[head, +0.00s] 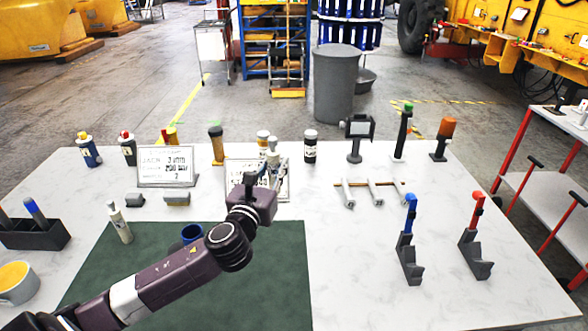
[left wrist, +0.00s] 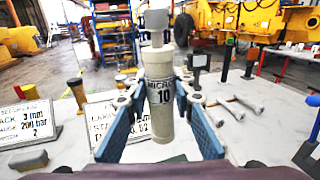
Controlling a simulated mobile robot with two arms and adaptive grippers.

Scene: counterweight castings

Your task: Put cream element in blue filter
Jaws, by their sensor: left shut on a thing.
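My left gripper (head: 268,168) is shut on a cream element (left wrist: 159,100), an upright cylinder with a narrower grey-white top and the printed number 10. In the left wrist view the blue-padded fingers stand on either side of it. In the head view the element (head: 273,146) is small and partly hidden by the gripper, above the far part of the table. The blue filter (head: 192,233) is an open-topped cup on the green mat, partly hidden by my left arm. Another cream cylinder (head: 120,224) with a narrow top stands at the mat's left edge. My right gripper is not in view.
A white sign (head: 165,167) and several bottles line the table's back. Dark stands with blue and red handles (head: 409,255) are on the right. A dark holder (head: 36,234) and a yellow-filled cup (head: 17,283) are at left. The green mat (head: 270,285) has clear room.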

